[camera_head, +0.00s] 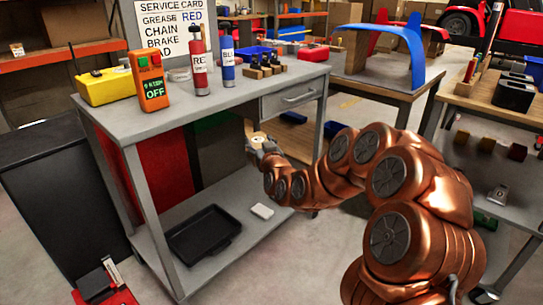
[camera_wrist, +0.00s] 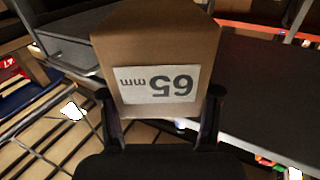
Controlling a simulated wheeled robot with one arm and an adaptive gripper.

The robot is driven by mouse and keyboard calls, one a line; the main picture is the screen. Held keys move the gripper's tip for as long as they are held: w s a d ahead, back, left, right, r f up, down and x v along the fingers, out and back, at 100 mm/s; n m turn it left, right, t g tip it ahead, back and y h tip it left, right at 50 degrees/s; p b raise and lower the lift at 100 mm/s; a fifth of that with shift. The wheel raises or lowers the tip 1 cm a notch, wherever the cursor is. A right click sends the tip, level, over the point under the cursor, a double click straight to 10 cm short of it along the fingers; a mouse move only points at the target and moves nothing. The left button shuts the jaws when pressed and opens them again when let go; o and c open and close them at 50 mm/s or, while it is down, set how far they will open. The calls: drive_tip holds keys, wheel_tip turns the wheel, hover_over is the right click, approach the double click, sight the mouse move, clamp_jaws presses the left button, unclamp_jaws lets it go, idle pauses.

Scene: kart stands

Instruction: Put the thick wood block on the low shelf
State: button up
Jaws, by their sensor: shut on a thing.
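My gripper (camera_head: 264,148) is shut on the thick wood block (camera_wrist: 155,40), a brown block with a white "65 mm" label upside down in the wrist view. In that view my gripper's two dark fingers (camera_wrist: 160,100) press its sides. In the head view only a small pale part of the block (camera_head: 259,137) shows at the gripper, beside the grey bench, below its top. The low shelf (camera_head: 247,188) is the bench's grey lower board, below and left of the gripper. The block is held above shelf height; whether it is over the shelf is unclear.
A black tray (camera_head: 203,233) and a small white object (camera_head: 262,211) lie on the low shelf. The bench top (camera_head: 215,105) is above, with a drawer (camera_head: 292,98) at its right. A dark cabinet (camera_head: 55,190) stands at left. Bare shelf shows behind the tray.

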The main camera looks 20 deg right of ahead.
sight(252, 141)
drive_tip(key=shift+w+a+r, duration=0.45)
drive_tip(key=shift+a+r, duration=0.1)
drive_tip(key=shift+r, duration=0.05)
drive_tip(key=shift+w+a+r, duration=0.4)
drive_tip(key=shift+a+r, duration=0.1)
drive_tip(key=shift+r, duration=0.1)
drive_tip(key=shift+d, duration=0.1)
drive_tip(key=shift+s+f, duration=0.1)
